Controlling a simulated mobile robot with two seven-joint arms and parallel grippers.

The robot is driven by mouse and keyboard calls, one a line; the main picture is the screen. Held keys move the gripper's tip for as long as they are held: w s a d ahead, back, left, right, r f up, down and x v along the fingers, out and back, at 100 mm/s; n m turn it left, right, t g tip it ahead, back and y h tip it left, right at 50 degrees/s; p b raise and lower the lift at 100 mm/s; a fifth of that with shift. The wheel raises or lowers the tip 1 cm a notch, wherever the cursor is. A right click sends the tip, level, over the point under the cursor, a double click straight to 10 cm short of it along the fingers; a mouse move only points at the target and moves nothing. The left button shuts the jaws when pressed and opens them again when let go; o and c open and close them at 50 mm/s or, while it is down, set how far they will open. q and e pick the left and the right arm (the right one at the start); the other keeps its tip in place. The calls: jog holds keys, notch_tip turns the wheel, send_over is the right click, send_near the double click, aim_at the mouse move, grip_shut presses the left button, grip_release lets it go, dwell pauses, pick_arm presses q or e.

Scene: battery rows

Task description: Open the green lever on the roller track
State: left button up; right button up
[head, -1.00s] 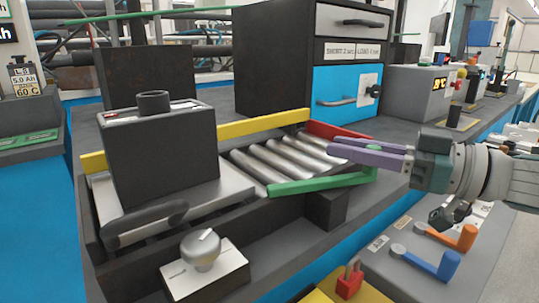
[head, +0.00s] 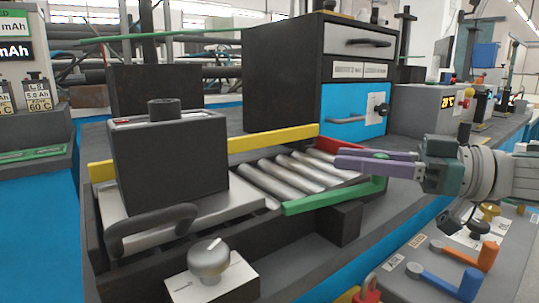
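The roller track (head: 300,175) has bare silver rollers. The green lever (head: 335,196) lies along its near side, with its right end at the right gripper. My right gripper (head: 338,160) comes in from the right with purple fingers, level over the lever's right end. A bit of green shows between the fingers, and the lever's end rises just below them. The gap between the fingers is narrow, and I cannot tell whether they press on the lever. My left gripper is out of view.
A black box (head: 170,160) with a handle stands at the track's left. A yellow rail (head: 260,140) runs behind the rollers and a red bar (head: 330,146) crosses their far right end. A knob (head: 210,258) is in front. Orange (head: 487,257) and blue (head: 465,284) levers sit lower right.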

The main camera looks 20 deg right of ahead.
jog(key=o, duration=0.3)
jog(key=v, duration=1)
dwell(0.4)
